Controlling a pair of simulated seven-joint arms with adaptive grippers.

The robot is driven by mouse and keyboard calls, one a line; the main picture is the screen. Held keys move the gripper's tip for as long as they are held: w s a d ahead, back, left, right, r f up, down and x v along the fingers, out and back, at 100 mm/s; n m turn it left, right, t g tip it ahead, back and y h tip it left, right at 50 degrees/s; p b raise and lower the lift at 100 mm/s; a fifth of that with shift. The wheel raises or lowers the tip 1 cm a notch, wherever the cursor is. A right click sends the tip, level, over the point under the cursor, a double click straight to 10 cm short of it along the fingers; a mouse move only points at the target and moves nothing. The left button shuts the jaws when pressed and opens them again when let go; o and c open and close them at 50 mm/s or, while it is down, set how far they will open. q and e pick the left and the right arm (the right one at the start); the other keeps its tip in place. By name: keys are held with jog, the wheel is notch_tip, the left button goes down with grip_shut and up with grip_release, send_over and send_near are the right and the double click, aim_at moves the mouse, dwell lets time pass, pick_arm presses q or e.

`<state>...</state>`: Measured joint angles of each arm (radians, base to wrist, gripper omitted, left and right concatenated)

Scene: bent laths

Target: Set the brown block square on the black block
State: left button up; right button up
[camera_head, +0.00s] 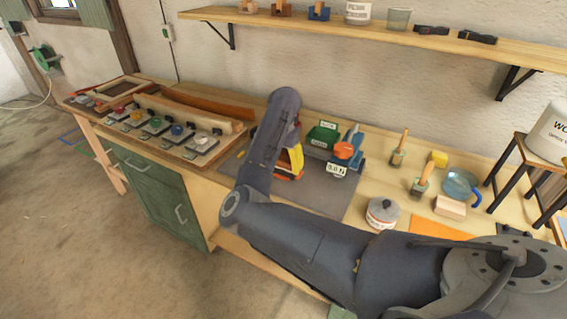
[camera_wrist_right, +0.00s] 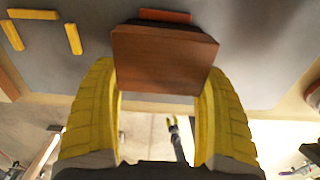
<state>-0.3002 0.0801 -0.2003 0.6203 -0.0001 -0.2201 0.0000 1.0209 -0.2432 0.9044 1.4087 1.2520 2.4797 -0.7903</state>
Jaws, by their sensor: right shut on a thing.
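The brown block (camera_wrist_right: 165,58) is in the right wrist view, between the two yellow fingers of my right gripper (camera_wrist_right: 163,75). The fingers are shut on its sides. In the head view my right gripper (camera_head: 294,160) is low over the grey mat (camera_head: 324,193), mostly hidden behind my own arm. A thin orange-red piece (camera_wrist_right: 165,15) shows just beyond the brown block. My left gripper is not in view.
Yellow strips (camera_wrist_right: 73,38) mark the mat. A green box (camera_head: 323,135) and a blue tool with an orange top (camera_head: 343,150) stand right of my gripper. A lidded tin (camera_head: 382,214) stands further right. Bent laths (camera_head: 190,112) lie at the left.

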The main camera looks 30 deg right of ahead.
jog(key=shift+f, duration=0.35)
jog(key=o, duration=1.2)
jog(key=shift+c, duration=0.2)
